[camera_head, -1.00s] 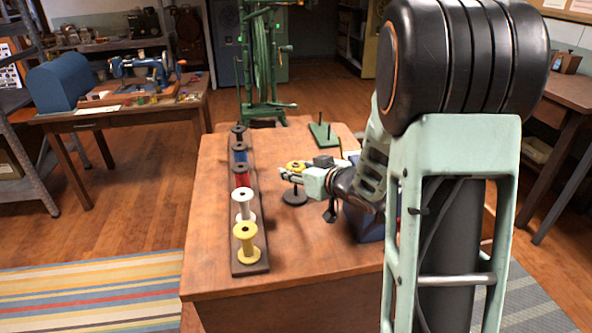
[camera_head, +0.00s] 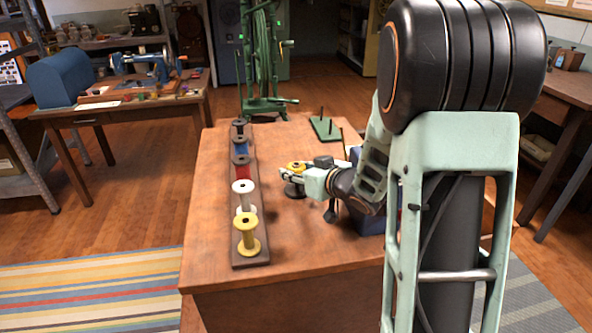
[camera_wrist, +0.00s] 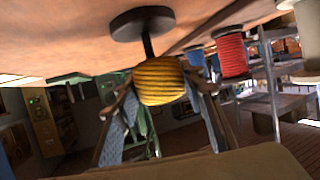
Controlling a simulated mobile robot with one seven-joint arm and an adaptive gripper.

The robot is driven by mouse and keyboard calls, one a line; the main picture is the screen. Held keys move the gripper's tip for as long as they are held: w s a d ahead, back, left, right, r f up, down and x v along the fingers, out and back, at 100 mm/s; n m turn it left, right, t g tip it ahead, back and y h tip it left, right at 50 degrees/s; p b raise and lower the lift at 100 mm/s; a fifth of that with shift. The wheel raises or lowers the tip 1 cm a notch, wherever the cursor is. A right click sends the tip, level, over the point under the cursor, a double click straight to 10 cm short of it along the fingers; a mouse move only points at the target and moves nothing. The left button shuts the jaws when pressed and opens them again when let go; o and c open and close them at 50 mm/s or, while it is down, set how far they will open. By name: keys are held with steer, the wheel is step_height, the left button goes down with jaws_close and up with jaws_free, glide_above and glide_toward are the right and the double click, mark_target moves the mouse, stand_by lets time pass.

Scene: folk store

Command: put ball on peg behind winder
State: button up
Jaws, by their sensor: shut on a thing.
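The yellow yarn ball (camera_head: 296,166) is at the winder, a dark stand with a round base (camera_head: 292,191) on the wooden table. My gripper (camera_head: 287,174) reaches in from the right and is shut on the ball. The wrist view is upside down. It shows the yellow ball (camera_wrist: 160,82) between my fingers (camera_wrist: 160,92), and a dark stem running from the ball to the winder's round base (camera_wrist: 143,22). The ball is at the stem and apart from the base.
A dark rack (camera_head: 237,262) with several spools, yellow, white, red, blue and black, runs along the table's left side. A blue box (camera_head: 370,218) sits right of my gripper, partly hidden by my arm. A green spinning device (camera_head: 265,60) stands beyond the table.

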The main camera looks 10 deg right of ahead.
steer(key=shift+d+f+b, duration=0.15)
steer(key=shift+f+b, duration=0.3)
steer(key=shift+f, duration=0.25)
steer(key=shift+d+f+b, duration=0.1)
steer(key=shift+f+b, duration=0.35)
steer(key=shift+f, duration=0.2)
steer(key=o, duration=1)
steer(key=shift+d+r, duration=0.1)
